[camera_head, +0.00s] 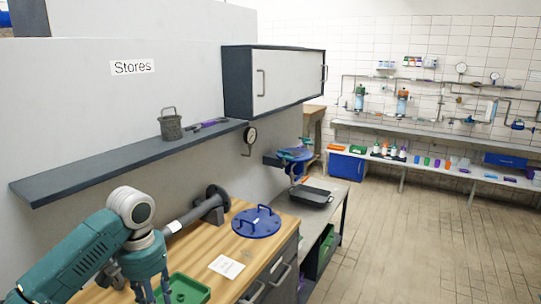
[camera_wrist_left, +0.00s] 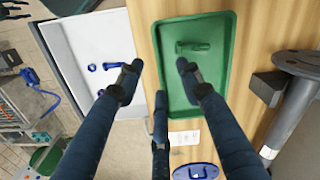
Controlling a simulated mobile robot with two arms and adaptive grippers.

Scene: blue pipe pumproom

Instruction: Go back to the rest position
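My left gripper (camera_head: 152,288) comes in from the lower left of the head view, pointing down over the wooden worktop (camera_head: 205,250). In the left wrist view its dark fingers (camera_wrist_left: 158,84) are spread apart with nothing between them. Below them is a green tray (camera_wrist_left: 163,62) with a small green part (camera_wrist_left: 193,46) lying in it; the tray also shows at the bottom edge of the head view (camera_head: 203,291). My right gripper is in neither view.
A blue lid with handles (camera_head: 256,222), a paper label (camera_head: 227,267) and a grey flanged pipe (camera_head: 190,215) are on the worktop. A shelf (camera_head: 100,172) and cabinet (camera_head: 275,80) jut from the wall above. A white-bottomed drawer or tray (camera_wrist_left: 85,45) holds blue parts. Floor at right is clear.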

